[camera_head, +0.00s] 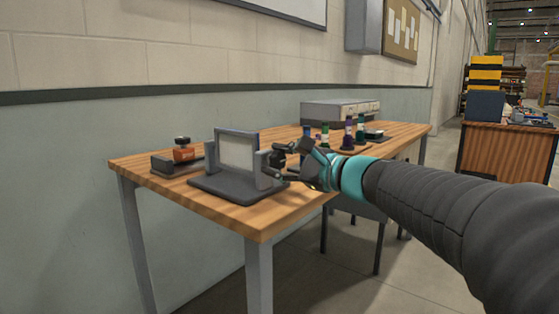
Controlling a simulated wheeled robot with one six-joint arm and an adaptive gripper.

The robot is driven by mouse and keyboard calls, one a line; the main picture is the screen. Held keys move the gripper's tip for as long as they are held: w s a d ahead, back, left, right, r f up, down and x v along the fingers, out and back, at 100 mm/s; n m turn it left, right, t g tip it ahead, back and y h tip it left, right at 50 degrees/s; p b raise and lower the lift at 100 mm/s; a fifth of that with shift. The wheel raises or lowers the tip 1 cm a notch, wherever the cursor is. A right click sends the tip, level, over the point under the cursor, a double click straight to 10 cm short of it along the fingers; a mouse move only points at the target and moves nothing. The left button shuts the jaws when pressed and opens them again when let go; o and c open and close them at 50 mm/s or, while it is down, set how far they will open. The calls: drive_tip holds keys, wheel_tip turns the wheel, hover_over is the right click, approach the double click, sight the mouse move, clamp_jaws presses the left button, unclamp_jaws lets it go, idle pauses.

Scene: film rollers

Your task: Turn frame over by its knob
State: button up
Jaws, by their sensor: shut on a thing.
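The frame (238,152) is a pale panel with a grey border. It stands upright between two grey posts on a dark base plate (215,188) near the left end of the wooden table. My gripper (279,160) is at the right post of the stand, with its fingers closed at that side. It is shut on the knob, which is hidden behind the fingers. My arm reaches in from the right.
An orange-brown bottle (183,150) is on a dark block (177,166) left of the stand. Several coloured rollers (348,134) stand behind my gripper. A grey box (340,112) is at the table's back. The table's front left corner (262,225) is bare.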

drive_tip(key=o, duration=1.2)
drive_tip(key=shift+c, duration=0.2)
drive_tip(key=v, duration=1.2)
